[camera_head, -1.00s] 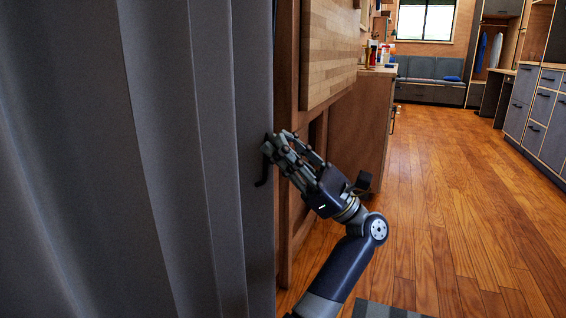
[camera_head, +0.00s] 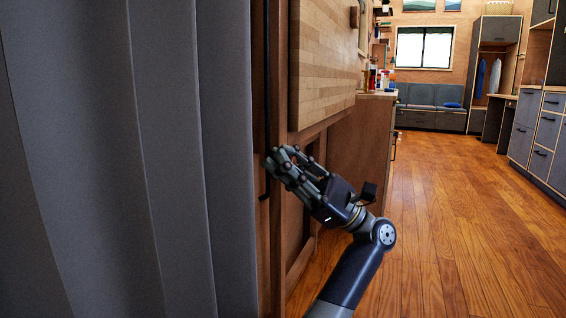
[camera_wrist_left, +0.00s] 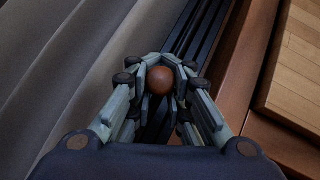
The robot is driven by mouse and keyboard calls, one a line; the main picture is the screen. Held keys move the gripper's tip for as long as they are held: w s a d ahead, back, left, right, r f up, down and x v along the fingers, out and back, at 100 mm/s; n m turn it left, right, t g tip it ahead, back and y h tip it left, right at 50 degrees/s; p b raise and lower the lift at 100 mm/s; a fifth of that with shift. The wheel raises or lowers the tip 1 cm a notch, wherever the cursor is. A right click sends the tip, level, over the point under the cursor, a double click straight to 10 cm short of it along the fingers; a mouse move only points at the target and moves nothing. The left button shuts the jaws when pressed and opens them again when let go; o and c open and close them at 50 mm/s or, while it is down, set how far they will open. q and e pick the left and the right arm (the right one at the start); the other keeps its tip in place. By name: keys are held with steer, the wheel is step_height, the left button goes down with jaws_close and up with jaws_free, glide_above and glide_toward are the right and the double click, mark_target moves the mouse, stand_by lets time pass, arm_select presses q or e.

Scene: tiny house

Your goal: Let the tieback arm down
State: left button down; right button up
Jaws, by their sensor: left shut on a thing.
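A thin black upright bar (camera_head: 265,90), which looks like the tieback arm, runs along the right edge of the grey curtain (camera_head: 165,130) down to my left gripper. A short black hooked piece (camera_head: 264,190) shows just below the fingers. My left gripper (camera_head: 277,160) is shut at the bar by the curtain edge. In the left wrist view its fingers (camera_wrist_left: 160,85) close around a round brown knob (camera_wrist_left: 160,78), with dark parallel bars (camera_wrist_left: 203,30) behind. The fingers hide how the knob joins the bar. My right gripper is not in view.
A wooden panel (camera_head: 322,60) and cabinet frame stand just right of the bar. A counter (camera_head: 360,140) with bottles lies beyond. Open wooden floor (camera_head: 450,220) stretches right to grey drawers (camera_head: 540,130). A grey bench (camera_head: 430,105) is at the far end.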

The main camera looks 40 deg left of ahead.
arm_select(q)
steer(key=shift+w+m+t+y, duration=0.3)
steer(key=shift+y, duration=0.1)
steer(key=c, duration=1.8)
jaws_free()
steer(key=shift+o, duration=1.1)
steer(key=shift+w+d+f, duration=0.15)
steer(key=shift+w, duration=0.1)
steer(key=shift+s, duration=0.15)
steer(key=v, duration=1.2)
